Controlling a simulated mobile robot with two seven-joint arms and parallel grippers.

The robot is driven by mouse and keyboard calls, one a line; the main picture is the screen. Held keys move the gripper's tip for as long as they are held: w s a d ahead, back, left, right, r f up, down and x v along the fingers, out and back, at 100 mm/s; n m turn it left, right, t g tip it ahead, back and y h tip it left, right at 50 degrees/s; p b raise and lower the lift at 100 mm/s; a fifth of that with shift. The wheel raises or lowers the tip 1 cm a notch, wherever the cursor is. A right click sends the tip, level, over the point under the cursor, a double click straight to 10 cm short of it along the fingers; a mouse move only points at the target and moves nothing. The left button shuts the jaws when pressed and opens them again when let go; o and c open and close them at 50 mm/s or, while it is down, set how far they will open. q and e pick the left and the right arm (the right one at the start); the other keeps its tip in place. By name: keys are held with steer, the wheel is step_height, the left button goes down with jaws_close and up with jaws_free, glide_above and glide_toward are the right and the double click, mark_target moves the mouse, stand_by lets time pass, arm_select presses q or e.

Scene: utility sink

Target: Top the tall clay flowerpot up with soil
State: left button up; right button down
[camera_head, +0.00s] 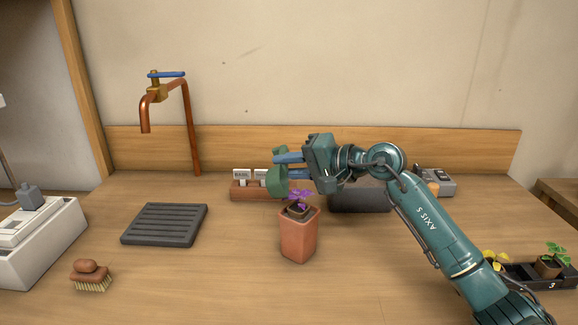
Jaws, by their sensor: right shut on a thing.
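The tall clay flowerpot (298,240) stands upright in the middle of the counter. A small plant with purple petals (299,196) shows at its top. My right gripper (287,172) is above and just behind the pot's rim, its blue fingers pointing left. It is shut on a green scoop-like tool (277,180), which hangs over the back left of the pot. Whether the tool holds soil cannot be told, and the soil level in the pot is hidden. A dark grey bin (358,199) stands behind my right arm, its inside hidden. My left gripper is out of view.
A wooden label holder (242,190) stands behind the pot. A copper tap (190,125) rises above a dark slatted grate (164,224) on the left. A brush (91,277) lies front left. A numbered black tray (555,283) with plants is at the right. The front middle is clear.

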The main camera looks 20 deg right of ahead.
steer(key=shift+r+p, duration=0.55)
steer(key=shift+r, duration=1.5)
